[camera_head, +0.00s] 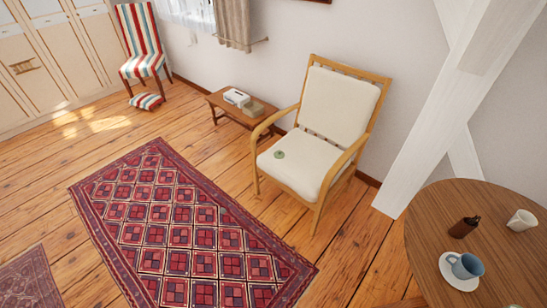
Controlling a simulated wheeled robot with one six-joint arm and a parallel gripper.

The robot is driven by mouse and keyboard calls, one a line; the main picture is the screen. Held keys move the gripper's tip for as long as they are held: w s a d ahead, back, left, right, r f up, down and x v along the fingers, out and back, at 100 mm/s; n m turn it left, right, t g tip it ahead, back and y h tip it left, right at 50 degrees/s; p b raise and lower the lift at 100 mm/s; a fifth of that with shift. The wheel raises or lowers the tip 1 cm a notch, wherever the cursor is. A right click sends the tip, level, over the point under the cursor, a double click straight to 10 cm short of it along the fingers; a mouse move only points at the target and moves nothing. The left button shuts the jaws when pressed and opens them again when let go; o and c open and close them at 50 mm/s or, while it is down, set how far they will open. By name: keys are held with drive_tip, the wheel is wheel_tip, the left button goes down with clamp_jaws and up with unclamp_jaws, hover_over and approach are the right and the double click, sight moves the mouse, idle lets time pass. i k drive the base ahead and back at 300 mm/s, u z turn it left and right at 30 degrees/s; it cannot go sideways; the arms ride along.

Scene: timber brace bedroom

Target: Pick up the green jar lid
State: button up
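A small round green jar lid (279,154) lies on the cream seat cushion of the wooden armchair (304,172), towards the seat's left side. It appears to lie flat, with nothing touching it. My gripper is not in view, so its state and its distance from the lid do not show.
A low wooden side table (225,106) holds a white box (236,97). A red patterned rug (180,230) covers the floor before the armchair. A round table (425,215) at right bears a blue cup (466,266), a brown holder (462,228) and a white cup (521,220). A white timber brace (440,115) rises behind.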

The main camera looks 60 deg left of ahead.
sight(279, 154)
drive_tip(key=u, duration=2.35)
drive_tip(key=i, duration=2.8)
drive_tip(key=z, duration=0.1)
